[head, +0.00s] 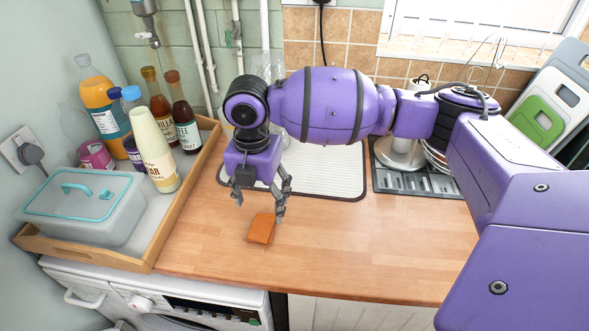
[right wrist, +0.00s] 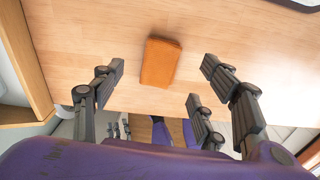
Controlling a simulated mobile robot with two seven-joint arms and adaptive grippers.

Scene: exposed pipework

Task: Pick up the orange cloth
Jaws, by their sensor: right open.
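The orange cloth (head: 261,229) lies folded flat on the wooden worktop (head: 360,245), near its front edge. In the right wrist view the cloth (right wrist: 160,62) shows ahead of the spread fingers, between them and touched by none that I can see. My right gripper (head: 258,206) is open and empty, pointing down just above and behind the cloth. It also shows in the right wrist view (right wrist: 160,85), with its fingers wide apart. My left gripper is not in view.
A wooden tray (head: 155,254) at the left holds a lidded plastic box (head: 85,205) and several bottles. A white ribbed drying mat (head: 325,170) lies behind the gripper. A grey rack (head: 415,181) stands at the back right. The worktop right of the cloth is clear.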

